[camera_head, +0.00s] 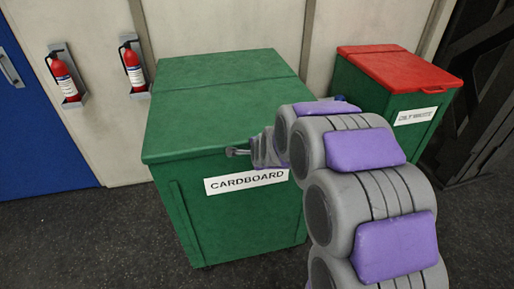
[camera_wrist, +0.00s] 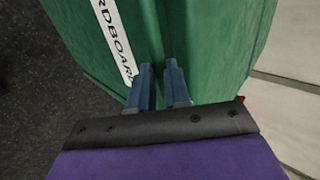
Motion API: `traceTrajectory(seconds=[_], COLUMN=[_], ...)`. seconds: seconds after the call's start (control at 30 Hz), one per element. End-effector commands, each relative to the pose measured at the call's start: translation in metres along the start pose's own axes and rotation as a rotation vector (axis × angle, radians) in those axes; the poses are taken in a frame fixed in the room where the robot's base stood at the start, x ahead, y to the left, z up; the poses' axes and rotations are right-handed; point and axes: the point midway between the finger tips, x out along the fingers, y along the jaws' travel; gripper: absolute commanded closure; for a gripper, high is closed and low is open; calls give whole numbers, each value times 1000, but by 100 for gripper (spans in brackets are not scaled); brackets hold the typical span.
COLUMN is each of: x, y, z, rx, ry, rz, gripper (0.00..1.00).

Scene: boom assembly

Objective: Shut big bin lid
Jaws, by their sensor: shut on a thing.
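The big green bin (camera_head: 240,222) stands in front of the wall with a white CARDBOARD label on its front. Its green lid (camera_head: 220,112) lies flat over the top, with no gap visible along the front edge. My gripper (camera_head: 237,152) is at the lid's front edge, just above the label. In the wrist view my two blue-grey fingers (camera_wrist: 161,72) are close together on the lid's front rim, beside the label (camera_wrist: 113,35). They are shut on the rim, but the exact contact is hard to see. My arm hides the bin's right front.
A smaller green bin (camera_head: 405,112) with a red lid (camera_head: 398,68) stands at the right. Two fire extinguishers (camera_head: 65,78) (camera_head: 133,68) hang on the wall at the left, near a blue door (camera_head: 35,125). The dark floor (camera_head: 110,235) at the front left is clear.

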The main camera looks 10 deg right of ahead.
Motion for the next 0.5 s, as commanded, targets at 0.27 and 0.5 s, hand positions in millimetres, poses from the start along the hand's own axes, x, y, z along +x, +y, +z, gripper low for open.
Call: traceTrajectory(seconds=[0.27, 0.5], x=[22, 28], y=[26, 33], z=[2, 2], rx=[0, 0], ry=[-5, -7], rz=[20, 33], gripper=[100, 100])
